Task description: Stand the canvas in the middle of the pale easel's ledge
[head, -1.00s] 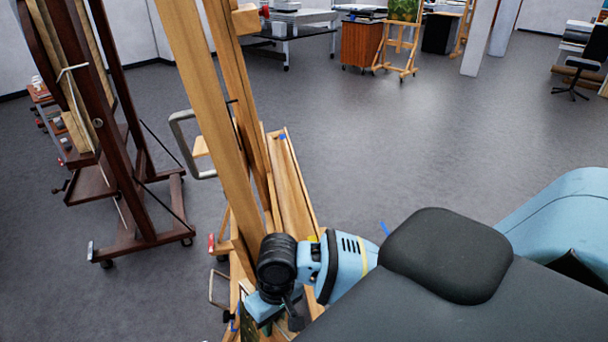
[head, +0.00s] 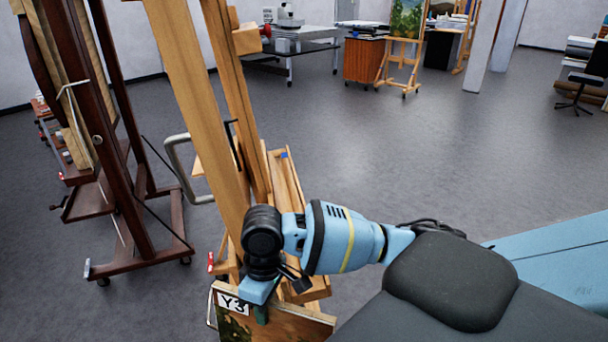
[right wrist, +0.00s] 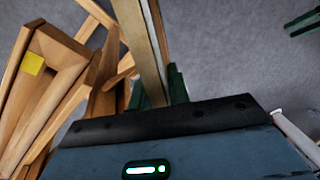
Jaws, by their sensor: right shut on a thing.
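The canvas (head: 298,322) hangs at the bottom of the head view, with a white "Y3" label and partly painted surface. My right gripper (head: 262,312) is shut on its top edge. In the right wrist view the canvas shows edge-on (right wrist: 150,45) between the dark green fingers (right wrist: 158,88). The pale easel (head: 195,100) stands just behind and left of the gripper, its uprights leaning. Its lower wooden parts (head: 288,185) are partly hidden by my arm. I cannot tell whether the canvas touches the easel. My left gripper is not in view.
A dark red-brown easel (head: 125,190) stands to the left. A grey metal loop handle (head: 172,165) is beside the pale easel. Wood with a yellow tag (right wrist: 33,63) shows left in the wrist view. Open grey floor (head: 420,140) lies behind and right.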

